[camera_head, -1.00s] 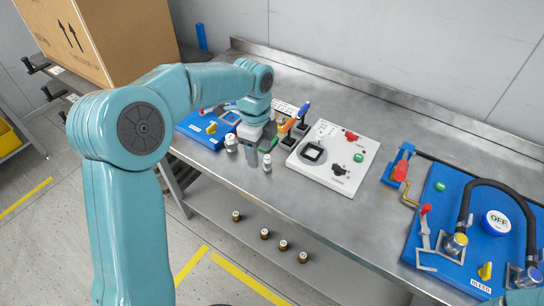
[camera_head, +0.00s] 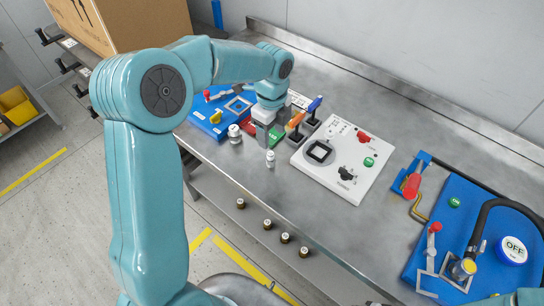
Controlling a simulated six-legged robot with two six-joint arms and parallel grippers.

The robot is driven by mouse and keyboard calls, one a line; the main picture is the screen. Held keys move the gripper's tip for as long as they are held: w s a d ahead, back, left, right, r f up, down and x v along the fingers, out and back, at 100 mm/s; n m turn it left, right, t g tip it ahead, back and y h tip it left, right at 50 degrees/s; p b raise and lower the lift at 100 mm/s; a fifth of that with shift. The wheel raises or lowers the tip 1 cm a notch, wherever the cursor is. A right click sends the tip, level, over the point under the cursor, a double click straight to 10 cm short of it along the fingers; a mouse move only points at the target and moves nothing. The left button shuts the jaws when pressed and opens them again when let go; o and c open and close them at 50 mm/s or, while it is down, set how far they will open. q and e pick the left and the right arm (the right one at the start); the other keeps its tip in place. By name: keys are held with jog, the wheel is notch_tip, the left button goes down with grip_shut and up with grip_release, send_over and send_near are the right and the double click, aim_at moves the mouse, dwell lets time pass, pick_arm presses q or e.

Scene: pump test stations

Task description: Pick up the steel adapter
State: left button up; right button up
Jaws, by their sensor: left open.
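Two small silvery fittings stand upright near the front edge of the bench. The wider steel fitting (camera_head: 235,133) is left of my left gripper, and a slimmer pale fitting (camera_head: 270,158) is just below it in the picture. I cannot tell for sure which is the steel adapter. My left gripper (camera_head: 264,141) points down over the bench between them, open, apparently with nothing in it. Its fingers overlap in this view, so the gap is hard to see. My right gripper is not in view.
A white panel (camera_head: 336,181) with knobs lies right of the gripper. Upright orange and blue-handled items (camera_head: 296,121) stand close behind it. Blue stations lie left (camera_head: 205,122) and right (camera_head: 437,252). Several small bottles (camera_head: 267,224) stand on the lower shelf. The bench front is clear.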

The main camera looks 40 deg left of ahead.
aim_at(270, 153)
pick_arm(q)
jog(key=f, duration=0.5)
jog(key=shift+w+a+f, duration=0.1)
jog(key=shift+a, duration=0.1)
jog(key=shift+d+f, duration=0.1)
jog(key=shift+s+f+p, duration=0.2)
jog(key=shift+s+p, duration=0.05)
jog(key=shift+p, duration=0.1)
jog(key=f, duration=0.3)
jog(key=f+p, duration=0.1)
jog(key=shift+w+a+f, duration=0.15)
jog(key=shift+w+a, duration=0.15)
jog(key=shift+w, duration=0.1)
jog(key=shift+f, duration=0.3)
jog(key=shift+s+d, duration=0.1)
jog(key=shift+s, duration=0.1)
jog(key=shift+w+f, duration=0.1)
jog(key=shift+w, duration=0.05)
jog(key=c, duration=1.1)
grip_shut()
